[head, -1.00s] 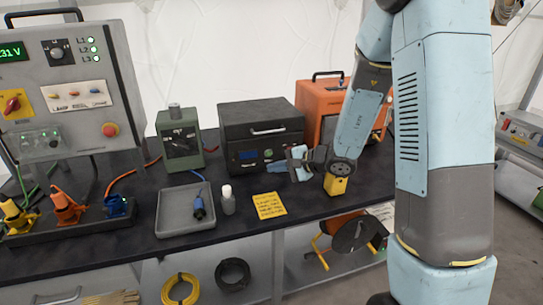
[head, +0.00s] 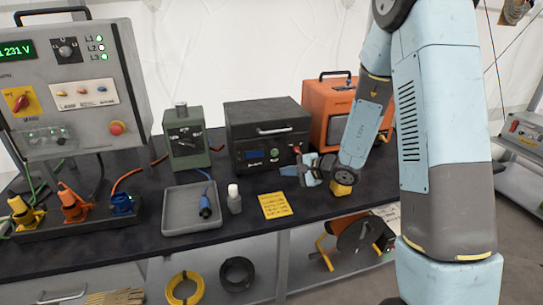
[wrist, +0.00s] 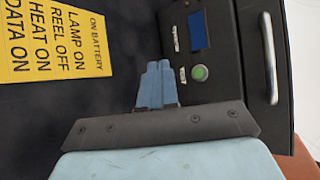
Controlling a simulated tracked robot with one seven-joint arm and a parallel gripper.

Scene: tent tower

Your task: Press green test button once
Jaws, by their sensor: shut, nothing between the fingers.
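The green button (wrist: 200,73) is a round, pale-ringed button on the front of a black box. It sits beside a small label, below a blue screen (wrist: 198,30) in the wrist view. In the head view my gripper (head: 287,171) is in front of the box's lower right.
A yellow note (head: 275,205) lies on the bench left of my gripper. A grey tray (head: 180,224), a small bottle (head: 234,200) and a green device (head: 185,142) stand further left. An orange case (head: 325,105) stands right of the box, behind my arm.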

